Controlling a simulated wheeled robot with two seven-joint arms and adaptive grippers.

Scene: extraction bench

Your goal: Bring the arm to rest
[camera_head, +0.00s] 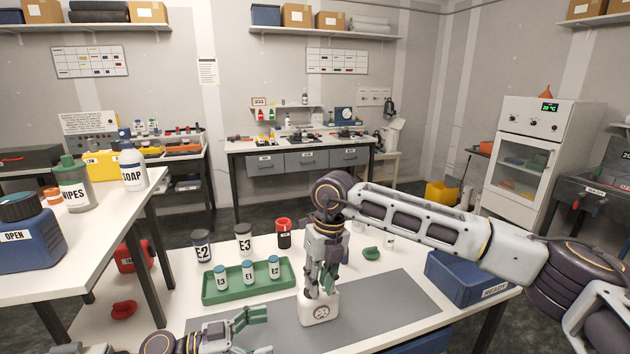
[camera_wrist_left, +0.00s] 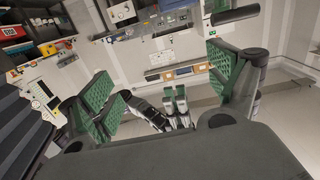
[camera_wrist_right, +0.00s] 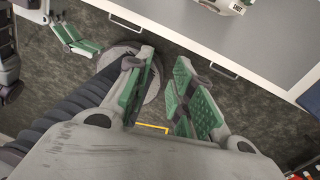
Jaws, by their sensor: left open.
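My right arm comes in from the right in the head view. Its gripper (camera_head: 322,280) points down in front of a white box with a round dark mark (camera_head: 319,310). In the right wrist view the fingers of the right gripper (camera_wrist_right: 165,95) stand apart, with only floor between them. My left gripper (camera_head: 255,332) is low in the head view, left of the right one, with its green fingers spread. In the left wrist view the left gripper (camera_wrist_left: 168,90) is wide open and empty.
A green tray (camera_head: 210,298) holds several small labelled bottles. A blue READY bin (camera_head: 455,285) is at right. The grey mat (camera_head: 400,310) is bare right of the white box.

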